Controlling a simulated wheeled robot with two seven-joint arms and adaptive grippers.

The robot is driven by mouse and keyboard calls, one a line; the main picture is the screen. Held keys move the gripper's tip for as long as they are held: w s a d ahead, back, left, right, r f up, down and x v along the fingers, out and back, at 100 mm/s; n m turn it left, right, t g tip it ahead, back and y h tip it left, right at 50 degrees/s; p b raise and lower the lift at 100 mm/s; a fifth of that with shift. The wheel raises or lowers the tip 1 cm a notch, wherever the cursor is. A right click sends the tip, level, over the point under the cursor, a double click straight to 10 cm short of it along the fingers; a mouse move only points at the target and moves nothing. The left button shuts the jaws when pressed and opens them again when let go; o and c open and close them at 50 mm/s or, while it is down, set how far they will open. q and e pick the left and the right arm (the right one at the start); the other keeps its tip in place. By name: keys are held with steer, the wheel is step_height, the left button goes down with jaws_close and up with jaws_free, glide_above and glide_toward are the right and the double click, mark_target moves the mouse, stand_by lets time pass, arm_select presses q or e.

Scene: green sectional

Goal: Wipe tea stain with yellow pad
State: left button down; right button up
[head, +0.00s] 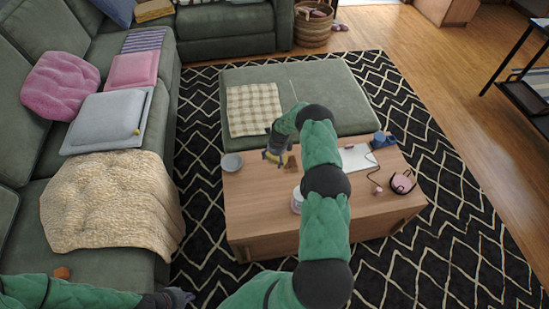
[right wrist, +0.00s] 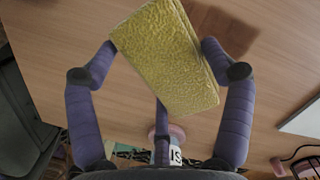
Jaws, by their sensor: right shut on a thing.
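My right gripper (head: 277,151) is over the far left part of the wooden coffee table (head: 250,205). It is shut on the yellow pad (head: 270,157), which fills the middle of the right wrist view (right wrist: 168,58), tilted between the purple fingers. A dark brown tea stain (head: 291,164) lies on the tabletop just right of the pad. In the right wrist view the stain (right wrist: 215,20) shows at the top, partly hidden by a finger. I cannot tell whether the pad touches the table. My left gripper (head: 181,297) is low beside the sofa, too small to judge its fingers.
A grey bowl (head: 232,162) stands at the table's left corner. A white jar (head: 296,201) is partly hidden by my right arm. White paper (head: 357,157), a blue mug (head: 381,140) and a pink headset (head: 403,183) occupy the right side. A green ottoman (head: 330,85) stands behind.

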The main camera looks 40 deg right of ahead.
steer(key=shift+r, duration=0.1)
steer(key=shift+r+p, duration=0.85)
steer(key=shift+r, duration=0.55)
